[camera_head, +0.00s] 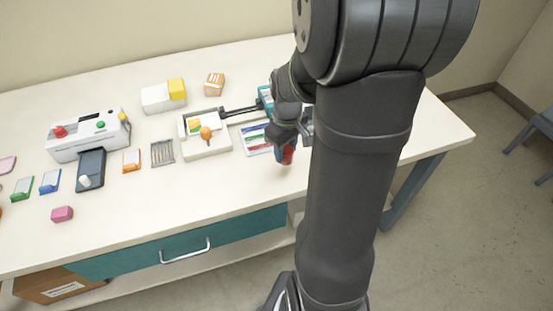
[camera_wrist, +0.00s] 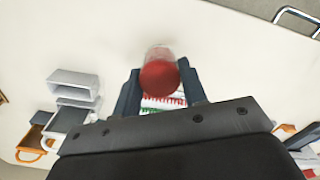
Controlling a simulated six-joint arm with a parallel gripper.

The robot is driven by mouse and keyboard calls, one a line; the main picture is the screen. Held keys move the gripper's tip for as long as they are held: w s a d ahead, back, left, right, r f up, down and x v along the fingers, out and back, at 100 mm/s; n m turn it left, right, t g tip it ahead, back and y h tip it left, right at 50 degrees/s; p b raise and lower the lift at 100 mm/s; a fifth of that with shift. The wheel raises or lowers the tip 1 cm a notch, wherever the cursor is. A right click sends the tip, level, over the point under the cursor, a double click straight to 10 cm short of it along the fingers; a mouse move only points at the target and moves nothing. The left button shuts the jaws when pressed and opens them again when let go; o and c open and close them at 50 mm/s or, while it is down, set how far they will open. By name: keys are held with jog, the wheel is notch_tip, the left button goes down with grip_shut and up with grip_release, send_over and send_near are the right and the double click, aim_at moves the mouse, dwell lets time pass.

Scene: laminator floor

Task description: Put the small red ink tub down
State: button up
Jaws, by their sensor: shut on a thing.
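The small red ink tub (camera_wrist: 160,74) is held between the two fingers of my gripper (camera_wrist: 160,84) in the wrist view. Its rim looks clear, and its red face is toward the camera. In the head view, my gripper (camera_head: 286,143) is over the front right part of the white table. Part of the red tub (camera_head: 289,154) shows there below the wrist. My arm hides much of the gripper, and I cannot tell whether the tub touches the table.
A striped sheet (camera_head: 254,140) lies just left of my gripper. Left of it is a white tray (camera_head: 207,151) with an orange knob. A grey rack (camera_head: 162,153) and white machine (camera_head: 82,143) stand farther left. The table front (camera_head: 205,190) is clear above the teal drawer (camera_head: 140,257).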

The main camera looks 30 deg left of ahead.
jog(key=a+f, duration=0.1)
jog(key=a, duration=0.1)
jog(key=shift+s+a+f, duration=0.15)
jog(key=shift+a+f, duration=0.2)
jog(key=shift+f, duration=1.95)
jog(key=o, duration=1)
jog(key=shift+f, duration=0.15)
notch_tip(320, 180, up, 12)
jog(key=shift+r, duration=0.2)
jog(key=shift+f, duration=0.15)
jog(key=shift+f, duration=4.05)
